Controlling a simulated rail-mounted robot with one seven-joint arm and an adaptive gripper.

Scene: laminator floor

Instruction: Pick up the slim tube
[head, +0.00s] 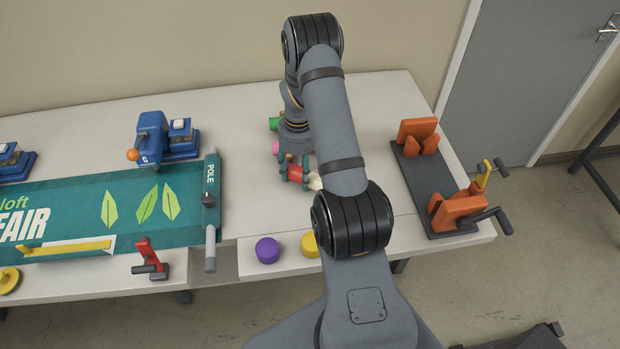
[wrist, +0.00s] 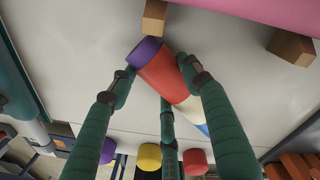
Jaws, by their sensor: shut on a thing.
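A tube with a purple end cap, a red body, a cream band and a blue part shows in the wrist view (wrist: 163,75). It lies slantwise between the green fingers of my gripper (wrist: 156,71), which is shut on it near the purple end. In the head view the red of this tube (head: 294,173) shows below my wrist, with its cream part to the right. My arm and fingers hide much of it. I cannot tell whether the tube touches the table.
Wooden blocks (wrist: 154,18) and a pink surface (wrist: 240,8) are close by in the wrist view. Purple (head: 267,250) and yellow (head: 309,244) round caps stand at the table's front edge. A dark plate with orange clamps (head: 435,185) is right; a green banner (head: 100,210) is left.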

